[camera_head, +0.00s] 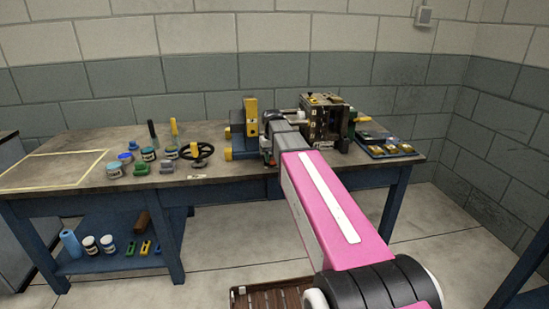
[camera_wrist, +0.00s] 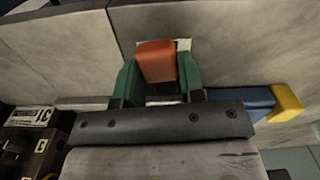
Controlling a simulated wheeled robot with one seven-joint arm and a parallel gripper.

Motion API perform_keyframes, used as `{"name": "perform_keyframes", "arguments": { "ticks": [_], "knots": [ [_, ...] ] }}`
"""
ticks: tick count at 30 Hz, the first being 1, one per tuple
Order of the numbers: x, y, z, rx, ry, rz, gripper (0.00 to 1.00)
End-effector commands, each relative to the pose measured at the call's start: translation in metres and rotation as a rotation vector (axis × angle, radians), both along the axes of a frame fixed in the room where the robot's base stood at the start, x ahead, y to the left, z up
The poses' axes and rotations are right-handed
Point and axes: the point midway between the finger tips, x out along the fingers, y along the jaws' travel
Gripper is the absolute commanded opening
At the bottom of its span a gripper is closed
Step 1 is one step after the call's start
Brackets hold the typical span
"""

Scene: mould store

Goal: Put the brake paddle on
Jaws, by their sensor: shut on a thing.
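My gripper (camera_wrist: 157,84) has green fingers, shut on an orange block-like piece (camera_wrist: 156,58) in the wrist view. I cannot tell whether this piece is the brake paddle; its far end and underside are hidden. In the head view my gripper (camera_head: 266,148) is at the front of the bench, between a blue and yellow fixture (camera_head: 238,140) and a dark mould-like machine (camera_head: 325,122). My own arm hides part of that area. A blue bar with a yellow end (camera_wrist: 287,101) lies to the right of the fingers in the wrist view.
The workbench (camera_head: 100,178) carries a black handwheel (camera_head: 197,153), several jars and brushes at left, and a blue tray (camera_head: 387,148) at right. A yellow-outlined area (camera_head: 50,170) at far left is clear. A brown slatted pallet (camera_head: 268,297) lies on the floor.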

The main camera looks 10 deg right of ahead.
Motion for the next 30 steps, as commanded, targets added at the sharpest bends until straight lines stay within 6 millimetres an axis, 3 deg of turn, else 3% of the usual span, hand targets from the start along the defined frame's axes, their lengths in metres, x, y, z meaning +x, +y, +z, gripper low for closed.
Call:
{"name": "perform_keyframes", "arguments": {
  "ticks": [18,30],
  "knots": [
    [0.004,0.022,0.0,0.0,0.001,-0.562,0.12],
    [0.008,0.029,0.0,0.0,0.0,-0.777,0.12]
  ]
}}
